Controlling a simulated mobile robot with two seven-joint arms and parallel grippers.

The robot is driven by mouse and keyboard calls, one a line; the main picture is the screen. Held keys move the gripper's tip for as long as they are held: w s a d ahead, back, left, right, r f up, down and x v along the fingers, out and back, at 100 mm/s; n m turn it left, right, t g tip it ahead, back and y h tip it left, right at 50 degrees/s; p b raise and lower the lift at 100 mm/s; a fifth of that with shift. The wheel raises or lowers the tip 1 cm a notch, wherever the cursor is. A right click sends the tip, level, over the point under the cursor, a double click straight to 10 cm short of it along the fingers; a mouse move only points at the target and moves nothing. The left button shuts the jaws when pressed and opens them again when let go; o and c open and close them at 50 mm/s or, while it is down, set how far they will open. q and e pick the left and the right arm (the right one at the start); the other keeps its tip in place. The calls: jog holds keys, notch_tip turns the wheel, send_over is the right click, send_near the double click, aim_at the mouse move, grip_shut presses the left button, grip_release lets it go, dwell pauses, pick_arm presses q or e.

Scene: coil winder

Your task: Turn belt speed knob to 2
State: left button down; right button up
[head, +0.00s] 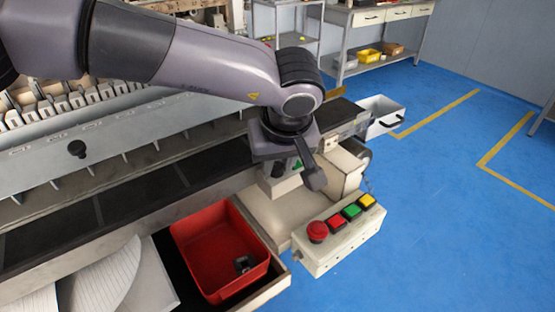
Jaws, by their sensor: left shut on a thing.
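My left gripper (289,160) points down at the cream control housing (345,172) at the end of the conveyor. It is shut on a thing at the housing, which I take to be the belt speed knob. The gripper and wrist cover the knob, so its pointer and scale numbers cannot be read. A green mark shows just beside the fingers. My right gripper is not in view.
A button box (338,238) with a red mushroom button (317,231) and red, green and yellow buttons stands close in front. A red bin (217,250) holds a small dark part. A black knob (77,148) sits on the machine's grey panel. Blue floor is clear at right.

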pick_arm(q)
jog(key=shift+n, duration=0.3)
jog(key=shift+n+b, duration=0.3)
jog(key=n+y, duration=0.1)
jog(key=n, duration=0.2)
jog(key=shift+d+g+b, duration=0.15)
jog(key=shift+g+b, duration=0.15)
jog(key=shift+g, duration=0.1)
jog(key=shift+w+d+n+g+y, duration=0.1)
jog(key=shift+n+g+y, duration=0.25)
jog(key=shift+n, duration=0.75)
jog(key=shift+w+n+g+y, duration=0.1)
jog(key=shift+n+g+y, duration=0.2)
jog(key=shift+n, duration=0.8)
jog(key=c, duration=1.2)
grip_release()
jog(key=shift+o, duration=0.2)
